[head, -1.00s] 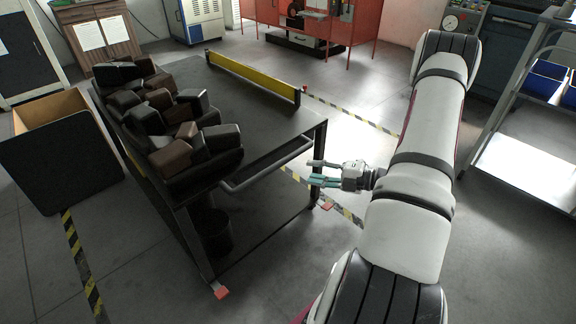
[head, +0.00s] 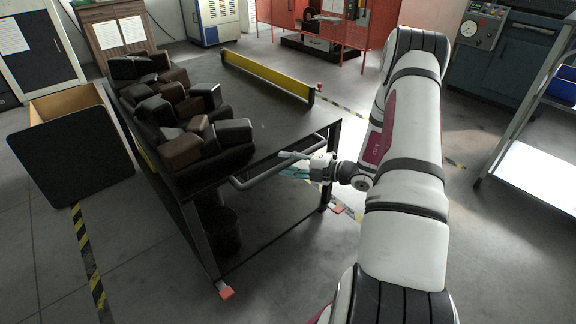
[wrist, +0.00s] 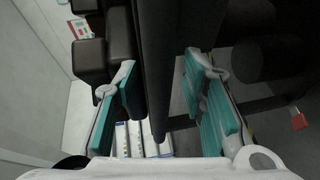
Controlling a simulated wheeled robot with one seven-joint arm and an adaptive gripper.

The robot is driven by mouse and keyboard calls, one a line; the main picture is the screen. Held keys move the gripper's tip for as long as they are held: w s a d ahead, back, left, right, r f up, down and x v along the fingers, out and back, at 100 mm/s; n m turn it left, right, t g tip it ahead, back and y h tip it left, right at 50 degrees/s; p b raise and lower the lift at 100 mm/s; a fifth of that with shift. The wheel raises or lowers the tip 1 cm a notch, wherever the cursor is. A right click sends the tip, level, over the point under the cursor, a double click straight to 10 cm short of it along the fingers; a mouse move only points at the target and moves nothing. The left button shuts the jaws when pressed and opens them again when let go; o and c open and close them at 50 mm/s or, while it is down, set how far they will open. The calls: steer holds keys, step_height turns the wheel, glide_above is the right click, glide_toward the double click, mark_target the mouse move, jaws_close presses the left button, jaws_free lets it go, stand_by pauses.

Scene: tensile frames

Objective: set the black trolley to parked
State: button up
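The black trolley (head: 262,118) stands left of my arm with dark blocks piled along its left side. Its grey tubular handle (head: 250,180) runs along the near edge. My gripper (head: 288,165) is at the right part of this handle, its teal fingers apart. In the wrist view my gripper (wrist: 160,78) is open, with a long dark bar (wrist: 165,45) running between the fingers. I cannot tell whether the pads touch it. Red parts show at the trolley's feet, one at the near corner (head: 225,290) and one at the right (head: 337,208).
A black-fronted bin (head: 75,155) stands left of the trolley. Yellow-black floor tape (head: 85,250) runs near it. A yellow rail (head: 265,75) edges the trolley's far side. Floor at the lower left is clear.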

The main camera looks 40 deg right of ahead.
jaws_close()
steer(key=shift+w, duration=0.15)
steer(key=w+p, duration=0.1)
steer(key=w, duration=0.2)
steer(key=shift+a, duration=0.1)
jaws_free()
steer(key=shift+s, duration=0.15)
steer(key=shift+s, duration=0.1)
